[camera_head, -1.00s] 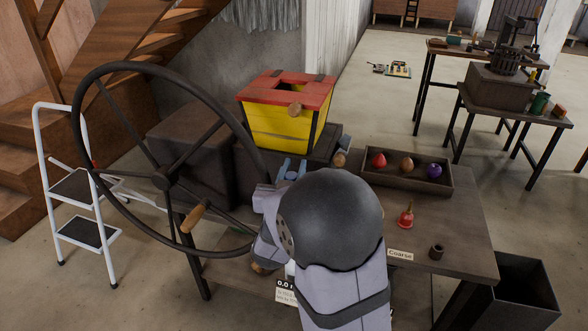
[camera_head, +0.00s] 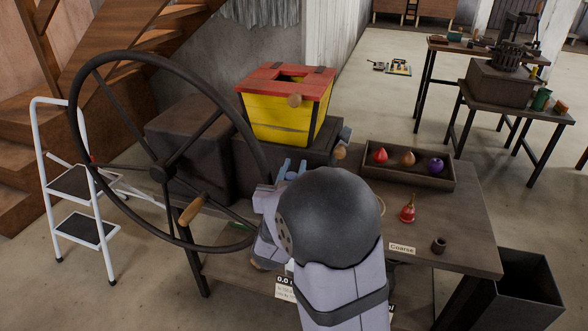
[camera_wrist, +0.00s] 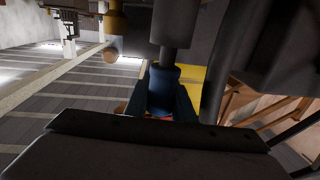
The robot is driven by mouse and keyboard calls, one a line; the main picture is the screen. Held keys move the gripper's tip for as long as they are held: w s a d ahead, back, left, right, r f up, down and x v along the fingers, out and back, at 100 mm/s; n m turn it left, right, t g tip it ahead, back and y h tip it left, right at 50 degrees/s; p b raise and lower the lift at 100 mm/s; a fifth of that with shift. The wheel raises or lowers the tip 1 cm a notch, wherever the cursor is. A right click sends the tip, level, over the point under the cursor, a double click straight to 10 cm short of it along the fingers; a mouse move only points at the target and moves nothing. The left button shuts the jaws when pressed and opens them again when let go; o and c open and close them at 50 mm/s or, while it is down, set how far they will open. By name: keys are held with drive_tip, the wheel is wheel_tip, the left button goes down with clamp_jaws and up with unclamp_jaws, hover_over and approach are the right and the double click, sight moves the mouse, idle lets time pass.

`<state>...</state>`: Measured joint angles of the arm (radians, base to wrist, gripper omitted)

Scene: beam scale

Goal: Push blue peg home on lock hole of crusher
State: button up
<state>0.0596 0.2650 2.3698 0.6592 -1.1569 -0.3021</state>
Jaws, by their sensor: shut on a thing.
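The crusher (camera_head: 285,160) stands on the bench, with a yellow hopper (camera_head: 275,121) under a red top and a large dark handwheel (camera_head: 163,174) on its left. My gripper (camera_head: 291,168) is at the crusher's near side, mostly hidden behind my own wrist. In the wrist view, my gripper (camera_wrist: 163,100) is shut on the blue peg (camera_wrist: 162,78), with a finger on each side. The peg's far end meets or overlaps a grey cylinder (camera_wrist: 174,30). The lock hole is hidden, so I cannot tell how deep the peg sits.
A tray (camera_head: 408,178) with several coloured pear-shaped pieces lies right of the crusher. A red piece (camera_head: 408,211), a small dark cup (camera_head: 439,245) and a "Coarse" label (camera_head: 402,248) are on the bench. The wheel's wooden handle (camera_head: 192,210) is near my arm. A white stepladder (camera_head: 75,185) stands left.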

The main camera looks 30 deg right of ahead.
drive_tip(key=shift+f+b, duration=0.9)
drive_tip(key=shift+f, duration=0.2)
drive_tip(key=o, duration=1.1)
drive_tip(key=shift+a, duration=0.1)
drive_tip(key=v, duration=0.5)
drive_tip(key=b, duration=0.2)
drive_tip(key=shift+s+a+f+b, duration=0.15)
drive_tip(key=shift+s+b, duration=0.25)
drive_tip(key=shift+s+a+b, duration=0.35)
drive_tip(key=shift+s+b, duration=0.2)
drive_tip(key=shift+b, duration=0.4)
